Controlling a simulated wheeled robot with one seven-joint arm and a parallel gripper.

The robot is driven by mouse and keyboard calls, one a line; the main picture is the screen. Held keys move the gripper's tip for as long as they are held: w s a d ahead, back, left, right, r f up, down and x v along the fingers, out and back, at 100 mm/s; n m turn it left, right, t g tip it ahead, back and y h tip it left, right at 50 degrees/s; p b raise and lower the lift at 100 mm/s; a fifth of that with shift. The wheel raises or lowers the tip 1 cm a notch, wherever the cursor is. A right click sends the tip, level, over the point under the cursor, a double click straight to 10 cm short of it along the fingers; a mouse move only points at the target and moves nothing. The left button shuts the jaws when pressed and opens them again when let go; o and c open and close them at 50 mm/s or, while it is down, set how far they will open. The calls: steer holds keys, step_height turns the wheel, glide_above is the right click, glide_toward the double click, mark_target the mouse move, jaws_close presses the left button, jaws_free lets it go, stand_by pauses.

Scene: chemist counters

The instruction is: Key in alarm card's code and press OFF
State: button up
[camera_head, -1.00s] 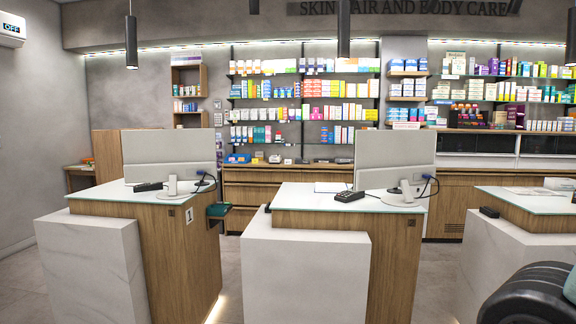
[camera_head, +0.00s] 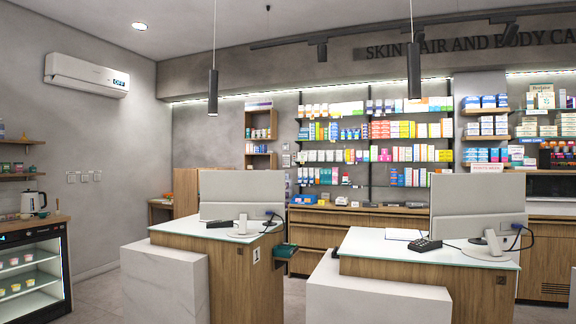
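No alarm card and no clear alarm keypad can be made out. A black keypad-like device (camera_head: 425,245) lies on the right counter; its keys are too small to read. A similar flat dark device (camera_head: 220,224) lies on the left counter. A row of small white wall plates (camera_head: 84,177) is on the left wall; I cannot tell what they are. My gripper is not in view.
The left counter (camera_head: 190,234) and right counter (camera_head: 385,249) have marble blocks in front and a gap between them. A display fridge (camera_head: 35,270) with a kettle (camera_head: 34,202) on top stands at left. Open floor (camera_head: 95,300) lies between fridge and left counter.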

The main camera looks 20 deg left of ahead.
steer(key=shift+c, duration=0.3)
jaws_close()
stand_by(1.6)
